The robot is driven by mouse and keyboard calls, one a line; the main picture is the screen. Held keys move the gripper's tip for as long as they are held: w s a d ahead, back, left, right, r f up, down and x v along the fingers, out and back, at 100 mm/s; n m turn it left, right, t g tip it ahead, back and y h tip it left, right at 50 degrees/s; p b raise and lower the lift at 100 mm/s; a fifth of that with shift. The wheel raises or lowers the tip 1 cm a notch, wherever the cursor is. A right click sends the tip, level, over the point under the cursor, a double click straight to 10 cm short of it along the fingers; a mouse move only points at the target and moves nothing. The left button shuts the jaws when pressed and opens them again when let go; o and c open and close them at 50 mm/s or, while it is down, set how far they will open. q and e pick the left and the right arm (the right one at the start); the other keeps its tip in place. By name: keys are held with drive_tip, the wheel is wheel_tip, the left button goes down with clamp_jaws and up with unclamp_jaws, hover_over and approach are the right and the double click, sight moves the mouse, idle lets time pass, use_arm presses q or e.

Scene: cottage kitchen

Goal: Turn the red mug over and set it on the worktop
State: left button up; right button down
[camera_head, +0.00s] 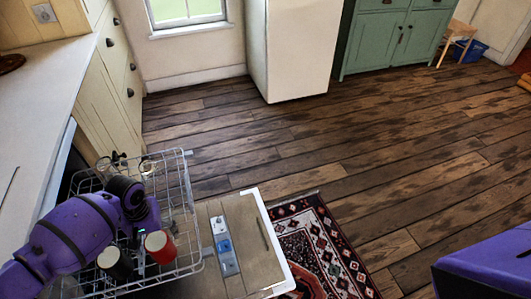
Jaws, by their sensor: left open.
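The red mug (165,253) stands in the wire rack (188,190) of the pulled-out dishwasher at lower left. A pale round end of it faces up; I cannot tell whether this is its base or its mouth. My left gripper (141,256) points down into the rack, just left of the red mug, between it and a dark mug. It is open, and its fingers are largely hidden by my arm and the mugs. The cream worktop (42,100) runs along the left edge. My right gripper is out of view; only a purple part of my right arm shows at lower right.
The dark mug (122,268) stands close left of the red one. The open dishwasher door (245,232) lies right of the rack, beside a patterned rug (320,250).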

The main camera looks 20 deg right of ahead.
use_arm(q)
drive_tip(key=f, duration=0.5)
drive_tip(key=shift+s+f+b, duration=0.2)
drive_tip(key=shift+f+b, duration=0.05)
drive_tip(key=shift+b, duration=0.1)
drive_tip(key=c, duration=1.4)
drive_tip(key=shift+c, duration=0.3)
drive_tip(key=shift+r, duration=0.2)
